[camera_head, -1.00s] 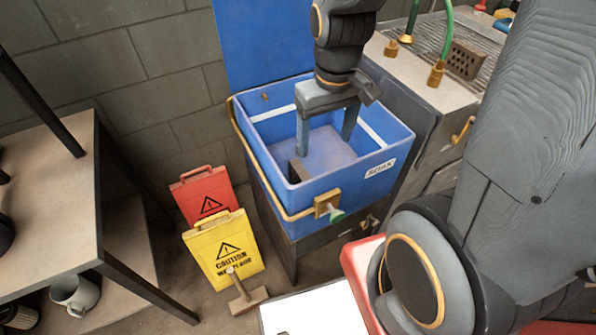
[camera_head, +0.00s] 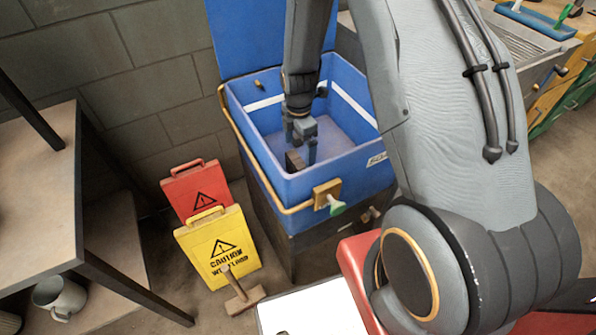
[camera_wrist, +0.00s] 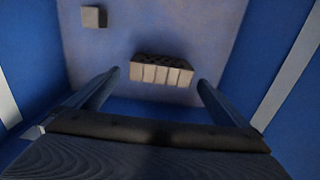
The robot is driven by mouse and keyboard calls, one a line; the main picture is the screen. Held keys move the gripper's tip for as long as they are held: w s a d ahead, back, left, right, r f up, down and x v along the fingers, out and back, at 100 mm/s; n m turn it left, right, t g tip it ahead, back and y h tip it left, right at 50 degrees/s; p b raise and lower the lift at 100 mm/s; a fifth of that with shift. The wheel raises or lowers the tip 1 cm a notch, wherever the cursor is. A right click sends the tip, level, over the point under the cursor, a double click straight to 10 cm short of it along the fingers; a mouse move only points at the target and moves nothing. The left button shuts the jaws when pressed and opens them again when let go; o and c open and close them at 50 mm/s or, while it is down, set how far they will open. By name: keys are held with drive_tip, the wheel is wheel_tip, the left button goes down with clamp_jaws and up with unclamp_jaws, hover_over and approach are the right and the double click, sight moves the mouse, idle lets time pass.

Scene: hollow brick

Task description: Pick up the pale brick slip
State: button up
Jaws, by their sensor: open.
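In the wrist view a block with a pale, ribbed front face and dark top, which looks like the pale brick slip (camera_wrist: 161,73), lies on the floor of the blue box. A smaller pale block (camera_wrist: 93,17) lies farther off at the upper left; I cannot tell for certain which is the slip. My gripper (camera_head: 302,148) is inside the blue box (camera_head: 350,165), pointing down. Its fingers (camera_wrist: 150,92) are open, one on each side of the ribbed block, with nothing held. In the head view a dark block (camera_head: 294,162) shows beside the fingers.
The blue box's walls stand close around my gripper, with its raised lid (camera_head: 255,35) behind. Yellow (camera_head: 222,247) and red (camera_head: 195,190) caution signs stand left of it. A shelf (camera_head: 40,190) is at the far left. A drawer unit (camera_head: 545,75) stands at the right.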

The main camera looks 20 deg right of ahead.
sight(299, 161)
wheel_tip(299, 161, down, 5)
drive_tip(key=shift+f+p, duration=0.15)
drive_tip(key=shift+p, duration=0.2)
drive_tip(key=shift+s+a+f+p, duration=0.15)
drive_tip(key=shift+f+p, duration=0.5)
drive_tip(key=shift+f, duration=2.05)
drive_tip(key=shift+c, duration=0.4)
drive_tip(key=c, duration=0.7)
drive_tip(key=shift+c, duration=0.7)
drive_tip(key=shift+r, duration=0.1)
